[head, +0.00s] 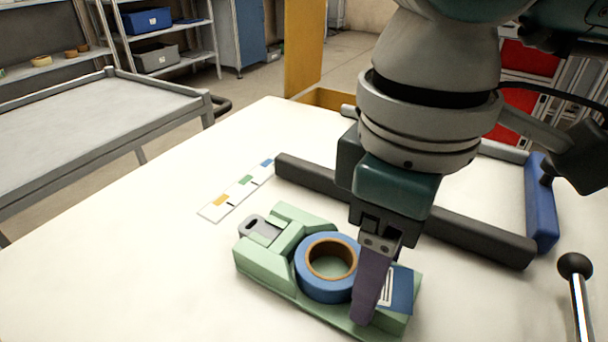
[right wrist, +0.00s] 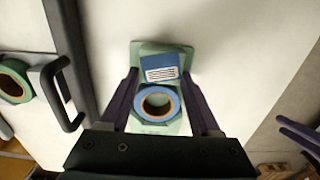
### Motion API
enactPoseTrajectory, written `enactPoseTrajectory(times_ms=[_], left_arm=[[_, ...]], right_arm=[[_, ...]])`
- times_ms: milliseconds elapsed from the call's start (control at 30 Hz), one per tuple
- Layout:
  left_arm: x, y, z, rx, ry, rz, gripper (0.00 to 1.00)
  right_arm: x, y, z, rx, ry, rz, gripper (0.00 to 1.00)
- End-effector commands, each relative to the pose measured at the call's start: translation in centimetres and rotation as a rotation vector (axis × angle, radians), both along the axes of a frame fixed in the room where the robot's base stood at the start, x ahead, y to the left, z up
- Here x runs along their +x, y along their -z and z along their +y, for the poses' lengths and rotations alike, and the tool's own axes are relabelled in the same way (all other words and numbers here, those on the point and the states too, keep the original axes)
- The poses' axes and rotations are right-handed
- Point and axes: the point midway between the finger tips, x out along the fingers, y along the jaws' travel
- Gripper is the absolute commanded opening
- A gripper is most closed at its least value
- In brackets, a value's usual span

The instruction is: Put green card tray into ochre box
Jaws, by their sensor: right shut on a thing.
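The green card tray (head: 265,268) lies on the white table in the head view. A blue tape reel (head: 312,281) and a blue card with a white label (head: 402,290) sit in it. My right gripper (head: 366,300) points down and is shut across the tray, one purple finger on the near side. In the right wrist view its fingers flank the tray (right wrist: 178,126) beside the reel (right wrist: 171,117). The ochre box (head: 326,97) stands beyond the table's far edge, partly hidden by my right arm. My left gripper (right wrist: 298,135) shows at the right wrist view's edge, fingers apart.
A dark bar frame (head: 470,240) with a blue end (head: 541,205) lies just behind the tray. A white strip with coloured patches (head: 238,190) lies to its left. A black-knobbed rod (head: 576,268) stands at right. The table's left part is clear.

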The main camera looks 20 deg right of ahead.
Motion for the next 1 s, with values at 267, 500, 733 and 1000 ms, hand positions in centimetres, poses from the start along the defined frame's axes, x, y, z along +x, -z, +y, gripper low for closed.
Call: enactPoseTrajectory(times_ms=[267,500,733,1000], left_arm=[[0.0,0.3,0.0,0.000,0.000,0.000,0.50],[0.0,0.2,0.0,0.000,0.000,0.000,0.50],[0.0,-0.4,-0.2,-0.007,-0.004,0.000,0.50],[0.0,-1.1,-0.3,-0.009,-0.006,0.000,0.50]], right_arm=[[0.0,0.2,0.0,-0.001,0.000,0.001,0.86],[0.0,0.1,0.0,0.000,0.000,0.000,0.94],[0.1,-1.2,0.0,0.002,0.000,-0.004,0.94],[0.1,-7.3,0.0,0.001,-0.001,-0.007,0.94]])
